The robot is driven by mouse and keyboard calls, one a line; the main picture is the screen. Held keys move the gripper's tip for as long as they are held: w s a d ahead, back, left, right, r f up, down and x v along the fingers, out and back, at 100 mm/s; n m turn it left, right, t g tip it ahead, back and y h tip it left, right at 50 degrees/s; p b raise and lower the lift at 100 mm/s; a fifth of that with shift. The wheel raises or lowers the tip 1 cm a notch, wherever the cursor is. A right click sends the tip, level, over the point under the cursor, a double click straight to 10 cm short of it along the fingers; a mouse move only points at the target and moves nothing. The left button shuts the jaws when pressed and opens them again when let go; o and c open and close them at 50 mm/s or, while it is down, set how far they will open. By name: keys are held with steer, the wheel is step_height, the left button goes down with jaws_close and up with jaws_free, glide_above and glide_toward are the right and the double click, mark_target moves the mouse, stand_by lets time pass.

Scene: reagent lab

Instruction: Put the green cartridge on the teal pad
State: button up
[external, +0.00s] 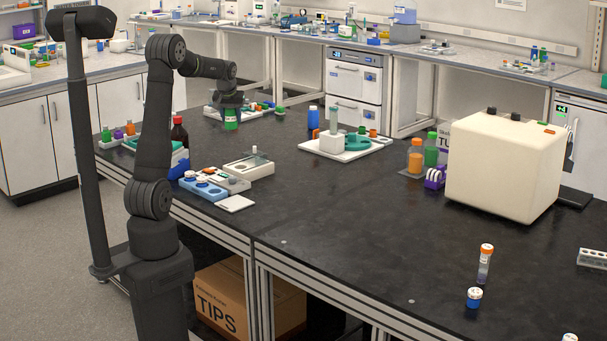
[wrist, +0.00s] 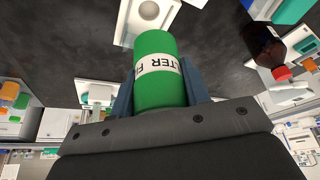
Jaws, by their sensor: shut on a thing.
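The green cartridge (external: 231,125) has a white printed label band, which shows in the wrist view (wrist: 155,68) as well. My gripper (external: 230,110) is shut on it, with one finger on each side, and holds it over the far left part of the black bench. A teal, flat-topped piece with a pale base (external: 130,144) lies at the bench's left end, partly hidden by my arm. A teal surface with a white rim (wrist: 293,10) shows at the wrist view's upper right. I cannot tell for sure which teal surface is the pad.
A dark bottle with a red cap (external: 179,133) stands near the left end. Pale trays (external: 250,166) lie in front of my gripper. A white tray with a teal round part (external: 347,150) is to the right. The bench's middle front is clear.

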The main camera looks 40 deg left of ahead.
steer(key=s+a+r+n+g, duration=0.15)
steer(key=s+a+n, duration=0.25)
steer(key=s+a, duration=0.7)
steer(key=shift+t+y, duration=0.25)
steer(key=shift+y, duration=0.15)
steer(key=s+a+f, duration=0.1)
steer(key=a+f, duration=0.1)
steer(key=a, duration=0.1)
steer(key=s+a+f, duration=0.1)
steer(key=a+f, duration=0.1)
steer(key=a, duration=0.2)
steer(key=s+a+f, duration=0.1)
steer(key=a+f, duration=0.1)
steer(key=a, duration=0.2)
steer(key=shift+f, duration=0.25)
steer(key=shift+s+a+f, duration=0.15)
steer(key=shift+a+f, duration=0.15)
steer(key=shift+a, duration=0.1)
steer(key=shift+f, duration=1.9)
steer(key=shift+f, duration=0.15)
steer(key=o, duration=1)
